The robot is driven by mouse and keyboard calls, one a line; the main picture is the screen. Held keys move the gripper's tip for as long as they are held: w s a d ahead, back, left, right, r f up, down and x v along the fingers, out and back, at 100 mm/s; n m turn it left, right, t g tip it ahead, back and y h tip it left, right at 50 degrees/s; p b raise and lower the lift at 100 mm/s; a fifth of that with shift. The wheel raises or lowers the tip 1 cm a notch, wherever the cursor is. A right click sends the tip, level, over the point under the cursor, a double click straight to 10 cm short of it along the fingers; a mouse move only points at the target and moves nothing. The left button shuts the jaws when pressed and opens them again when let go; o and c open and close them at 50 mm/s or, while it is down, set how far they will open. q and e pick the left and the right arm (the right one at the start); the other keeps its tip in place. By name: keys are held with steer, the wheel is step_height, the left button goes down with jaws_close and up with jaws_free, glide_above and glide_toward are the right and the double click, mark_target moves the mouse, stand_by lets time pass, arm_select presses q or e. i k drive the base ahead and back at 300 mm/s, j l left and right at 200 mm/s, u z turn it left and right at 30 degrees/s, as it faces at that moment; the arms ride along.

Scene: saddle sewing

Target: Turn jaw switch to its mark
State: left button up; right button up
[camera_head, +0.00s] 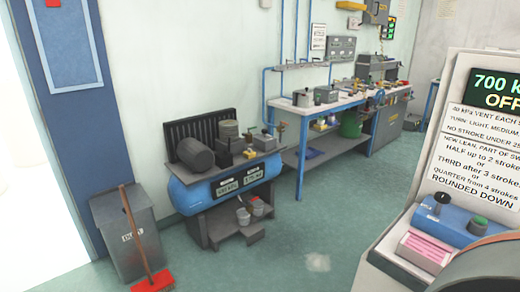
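A machine (456,130) stands at the right edge and is cut off by the frame. It has a blue panel (449,221) with a black knob (441,198) and a green button (480,220). The knob may be the jaw switch. Its lettering and any mark are too small to read. Neither gripper shows in the head view.
A green display (497,89) reads "700 k" and "OFF" above a printed notice. A blue tank (228,187) stands by the wall, with a grey bin (130,238) and a red broom (152,281) to its left. A workbench (330,108) stands behind. The middle floor is clear.

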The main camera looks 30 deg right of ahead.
mark_target(442, 198)
steer(key=i+z, duration=0.2)
steer(key=z, duration=0.2)
steer(key=i+z, duration=0.15)
steer(key=z, duration=0.25)
steer(key=i+j+z, duration=0.15)
steer(key=z, duration=0.25)
